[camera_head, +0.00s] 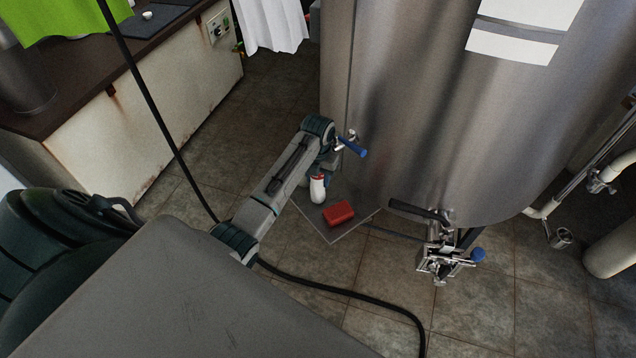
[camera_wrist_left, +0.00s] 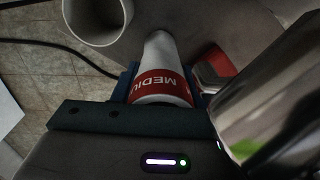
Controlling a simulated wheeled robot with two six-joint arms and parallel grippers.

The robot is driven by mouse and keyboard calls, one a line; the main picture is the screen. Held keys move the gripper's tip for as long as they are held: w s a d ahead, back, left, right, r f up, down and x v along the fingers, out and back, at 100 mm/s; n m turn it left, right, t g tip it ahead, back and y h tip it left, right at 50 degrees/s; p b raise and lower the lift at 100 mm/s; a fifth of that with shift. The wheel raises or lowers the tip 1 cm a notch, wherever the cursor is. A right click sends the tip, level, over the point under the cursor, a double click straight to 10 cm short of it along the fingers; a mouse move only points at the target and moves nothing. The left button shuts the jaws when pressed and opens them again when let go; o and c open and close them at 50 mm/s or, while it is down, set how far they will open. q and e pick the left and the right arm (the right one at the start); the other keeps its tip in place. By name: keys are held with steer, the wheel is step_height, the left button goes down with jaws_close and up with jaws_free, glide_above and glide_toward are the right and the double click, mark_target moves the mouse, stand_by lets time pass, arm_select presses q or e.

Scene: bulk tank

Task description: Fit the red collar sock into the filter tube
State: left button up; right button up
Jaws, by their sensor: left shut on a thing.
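The sock is a white tapered piece with a red collar lettered "MEDI…"; its collar (camera_wrist_left: 162,84) sits between the jaws of my left gripper (camera_wrist_left: 160,96) in the left wrist view. The white end points away from the gripper. A white open-mouthed tube (camera_wrist_left: 98,38), which looks like the filter tube, is at the upper left of the wrist view, apart from the sock. My right gripper is out of view.
A red block (camera_head: 338,213) lies on a grey mat (camera_head: 343,234) below the gripper. The steel tank (camera_head: 425,110) stands close on the right, with a blue-tipped handle (camera_head: 355,148) and a metal outlet fitting (camera_head: 441,262). A dark hose (camera_head: 345,293) crosses the tiled floor.

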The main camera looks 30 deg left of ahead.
arm_select(q)
steer(key=shift+r, duration=0.15)
steer(key=s+d+r, duration=0.2)
steer(key=s+d, duration=0.2)
steer(key=s, duration=0.2)
steer(key=s+d+r+b, duration=0.1)
steer(key=s+d+r, duration=0.1)
steer(key=s+d, duration=0.2)
steer(key=shift+s+d+r, duration=0.25)
steer(key=shift+s+r, duration=0.15)
steer(key=shift+s, duration=1.4)
